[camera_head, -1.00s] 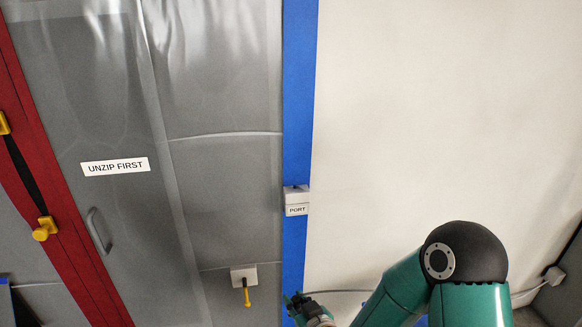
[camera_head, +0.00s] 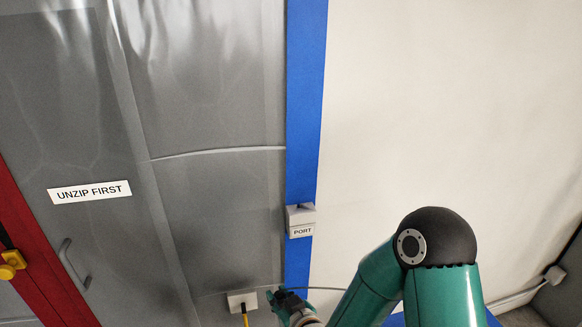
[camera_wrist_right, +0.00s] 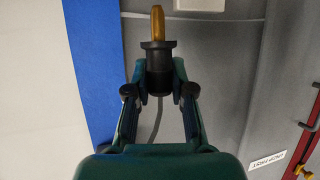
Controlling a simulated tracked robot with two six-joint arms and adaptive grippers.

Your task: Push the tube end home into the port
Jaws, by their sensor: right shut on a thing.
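The port (camera_head: 301,222) is a small pale box labelled PORT on the blue strip in the head view. My right gripper (camera_head: 283,299) is below it and slightly left, at the bottom of that view. In the right wrist view my right gripper (camera_wrist_right: 158,90) is shut on the tube end (camera_wrist_right: 157,56), a black collar with a brass tip. The tip points to the top of that picture, clear of the fingers. A grey tube (camera_wrist_right: 156,122) trails back between the fingers. The tube end is apart from the port. I cannot make out the port in the wrist view. My left gripper is not in view.
A pale box (camera_head: 242,301) with a yellow lever (camera_head: 245,320) is just left of my right gripper. The grey plastic sheet (camera_head: 220,100) has a red zip strip (camera_head: 40,265) and an UNZIP FIRST sign (camera_head: 90,192). A cream wall (camera_head: 430,100) is on the right.

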